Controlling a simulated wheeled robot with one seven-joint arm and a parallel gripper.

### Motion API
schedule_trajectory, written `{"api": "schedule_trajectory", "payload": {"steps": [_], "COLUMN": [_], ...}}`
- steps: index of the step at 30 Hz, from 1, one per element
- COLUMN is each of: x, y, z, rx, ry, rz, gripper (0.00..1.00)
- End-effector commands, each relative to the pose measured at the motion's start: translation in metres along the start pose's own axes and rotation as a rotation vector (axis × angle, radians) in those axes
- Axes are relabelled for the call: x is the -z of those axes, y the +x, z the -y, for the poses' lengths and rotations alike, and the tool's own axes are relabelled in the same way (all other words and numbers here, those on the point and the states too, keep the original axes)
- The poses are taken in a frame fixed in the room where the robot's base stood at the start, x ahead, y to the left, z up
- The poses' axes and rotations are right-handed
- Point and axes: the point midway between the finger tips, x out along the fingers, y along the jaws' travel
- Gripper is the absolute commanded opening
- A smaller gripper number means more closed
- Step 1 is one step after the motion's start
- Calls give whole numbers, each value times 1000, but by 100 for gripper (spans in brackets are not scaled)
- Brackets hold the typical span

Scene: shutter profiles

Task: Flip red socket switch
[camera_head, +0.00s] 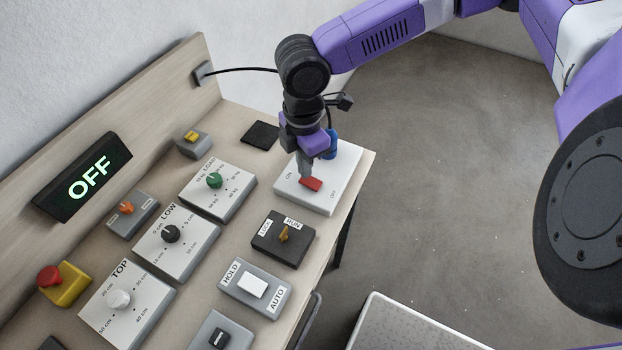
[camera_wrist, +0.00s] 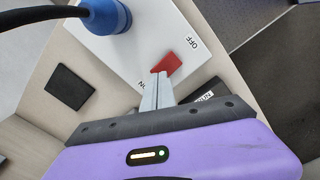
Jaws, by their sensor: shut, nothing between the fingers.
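The red switch (camera_head: 311,184) sits on a white socket box (camera_head: 325,203) at the back right of the bench, between the ON and OFF labels. It also shows in the wrist view as a red rocker (camera_wrist: 168,65) on the white box (camera_wrist: 120,48). My gripper (camera_head: 305,174) points down at the red switch from above, its fingers shut and empty. In the wrist view the fingertips (camera_wrist: 160,78) are at the ON-side end of the switch; I cannot tell whether they touch it. A blue plug (camera_head: 330,146) with a black cable is in the socket box behind the gripper.
A dark box with a LOCK/RUN key switch (camera_head: 284,238) and a HOLD/AUTO rocker box (camera_head: 254,287) stand in front. A green dial box (camera_head: 217,190) is to the left. A lit OFF sign (camera_head: 84,178) is on the back board. Open floor (camera_head: 440,160) lies right.

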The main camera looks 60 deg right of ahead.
Motion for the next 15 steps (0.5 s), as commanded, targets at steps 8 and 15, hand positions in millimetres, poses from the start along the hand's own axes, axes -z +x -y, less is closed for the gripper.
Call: {"api": "schedule_trajectory", "payload": {"steps": [8, 15], "x": [0, 0], "y": [2, 6], "z": [0, 0], "rx": [0, 1], "ry": [0, 0], "rz": [0, 0], "gripper": [0, 0]}}
